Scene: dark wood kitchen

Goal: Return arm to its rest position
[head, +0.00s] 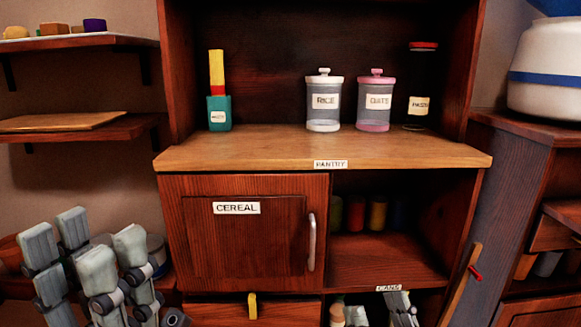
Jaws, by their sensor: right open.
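My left gripper (84,262) is at the lower left, with its grey fingers pointing up and standing apart. Nothing shows between them. It is left of the closed cereal cabinet door (243,245) and apart from it. My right gripper (401,304) shows only in part at the bottom edge, in front of the cans compartment under the pantry. It is open, and I see nothing held in it. Most of the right arm is out of the picture.
The pantry counter (400,151) holds a rice jar (323,101), an oats jar (376,101), a pasta jar (420,88) and a teal container (219,113). Several cans stand in the open compartment beside the cereal door. Wall shelves (80,130) are at left. A wooden board (462,284) leans at right.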

